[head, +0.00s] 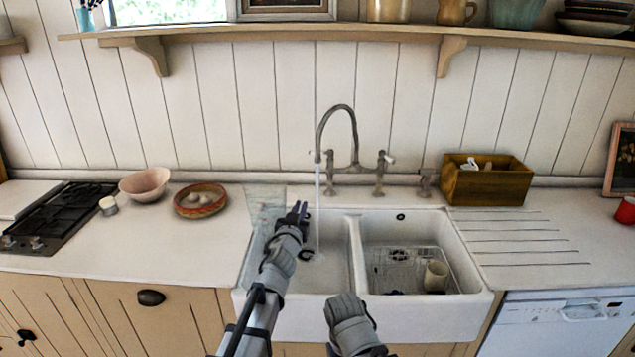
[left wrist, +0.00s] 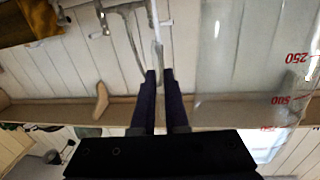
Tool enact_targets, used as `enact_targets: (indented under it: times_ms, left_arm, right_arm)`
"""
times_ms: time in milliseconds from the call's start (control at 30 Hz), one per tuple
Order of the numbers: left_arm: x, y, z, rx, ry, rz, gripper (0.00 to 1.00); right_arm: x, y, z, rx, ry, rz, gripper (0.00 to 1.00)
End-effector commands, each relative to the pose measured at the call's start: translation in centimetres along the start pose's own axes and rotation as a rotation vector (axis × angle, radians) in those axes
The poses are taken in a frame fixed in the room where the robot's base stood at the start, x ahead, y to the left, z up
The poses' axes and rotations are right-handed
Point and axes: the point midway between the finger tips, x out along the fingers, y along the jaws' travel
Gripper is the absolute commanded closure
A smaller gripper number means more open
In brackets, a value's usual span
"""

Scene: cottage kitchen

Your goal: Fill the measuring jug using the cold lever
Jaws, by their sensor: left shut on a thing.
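The measuring jug (head: 264,208) is clear and hard to see in the head view, over the left edge of the sink. In the left wrist view the jug (left wrist: 240,70) fills the right side, with red 250 and 500 marks. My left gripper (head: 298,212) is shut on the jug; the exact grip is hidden. Its fingers also show in the left wrist view (left wrist: 160,80). The tap (head: 345,140) runs a thin stream (head: 317,205) just right of the gripper, into the left basin. Lever tips show left (head: 313,153) and right (head: 389,159). My right gripper is out of view.
The right basin (head: 462,262) holds a wire rack and a cream mug (head: 436,276). A wooden box (head: 486,183) stands right of the tap. A pink bowl (head: 145,183) and a dish (head: 200,201) stand left, near the hob (head: 50,225). A shelf runs above.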

Motion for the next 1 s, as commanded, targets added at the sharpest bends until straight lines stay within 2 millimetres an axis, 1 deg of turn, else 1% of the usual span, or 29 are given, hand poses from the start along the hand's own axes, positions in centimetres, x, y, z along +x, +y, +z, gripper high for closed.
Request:
enact_targets:
  times_ms: [33,100,167,767,800,1000]
  left_arm:
    - [0.0,0.1,1.2,0.001,0.000,0.000,1.00]
    - [0.0,0.1,1.9,0.001,0.000,0.000,1.00]
    - [0.0,0.1,1.2,0.002,0.000,0.000,1.00]
    - [0.0,0.1,1.2,0.003,0.000,0.000,1.00]
    - [0.1,0.4,1.2,0.002,0.001,0.010,1.00]
    - [0.3,4.4,1.0,-0.001,0.006,0.140,1.00]
  right_arm:
    - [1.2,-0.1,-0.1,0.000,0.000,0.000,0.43]
    - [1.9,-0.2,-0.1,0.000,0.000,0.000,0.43]
    - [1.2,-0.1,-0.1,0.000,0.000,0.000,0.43]
    - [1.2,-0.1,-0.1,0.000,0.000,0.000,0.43]
    - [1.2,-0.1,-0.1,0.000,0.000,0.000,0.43]
    - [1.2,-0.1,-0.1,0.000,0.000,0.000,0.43]
